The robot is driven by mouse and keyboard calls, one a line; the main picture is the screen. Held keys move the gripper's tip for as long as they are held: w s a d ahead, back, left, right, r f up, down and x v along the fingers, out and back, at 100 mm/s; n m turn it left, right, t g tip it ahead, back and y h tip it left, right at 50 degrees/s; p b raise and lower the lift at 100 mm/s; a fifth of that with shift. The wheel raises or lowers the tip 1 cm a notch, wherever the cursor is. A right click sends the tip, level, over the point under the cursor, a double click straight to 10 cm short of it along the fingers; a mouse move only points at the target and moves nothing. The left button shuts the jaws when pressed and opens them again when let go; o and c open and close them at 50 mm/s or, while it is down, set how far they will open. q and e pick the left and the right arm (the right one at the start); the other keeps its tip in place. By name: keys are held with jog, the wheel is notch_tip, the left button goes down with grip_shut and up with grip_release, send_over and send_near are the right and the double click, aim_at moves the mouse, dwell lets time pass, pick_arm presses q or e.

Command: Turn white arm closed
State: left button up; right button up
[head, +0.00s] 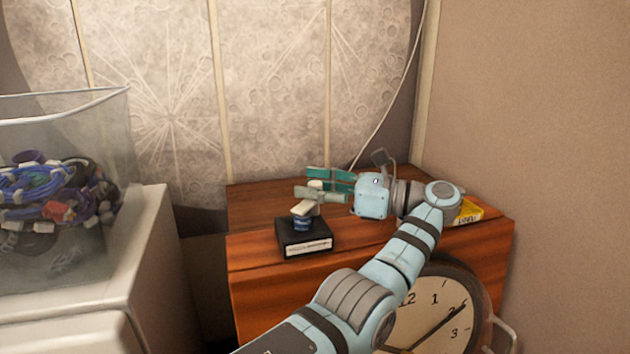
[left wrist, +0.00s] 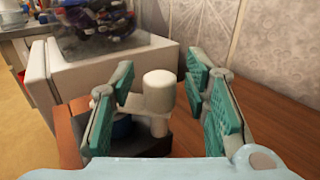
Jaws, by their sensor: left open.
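The white arm (head: 303,208) sits on a blue hub (head: 302,224) on top of a black box (head: 304,247) with a white label. In the left wrist view the white arm (left wrist: 132,103) ends in an upright round knob (left wrist: 158,90). My left gripper (head: 313,184) is open, its teal-padded fingers on either side of the knob. In the left wrist view a gap shows between the knob and the right finger; whether the left finger touches the white arm I cannot tell. Part of the hub is hidden behind the left finger there. My right gripper is not in view.
The black box stands near the front edge of a wooden cabinet (head: 262,256). A yellow box (head: 468,212) lies at its right, behind my arm. A round clock (head: 447,312) is in front. A clear bin (head: 60,245) of cables stands on a white unit at left.

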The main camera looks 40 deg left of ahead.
pick_arm(q)
notch_tip(320, 180, up, 10)
jog(key=shift+s+f, duration=0.1)
dwell(0.4)
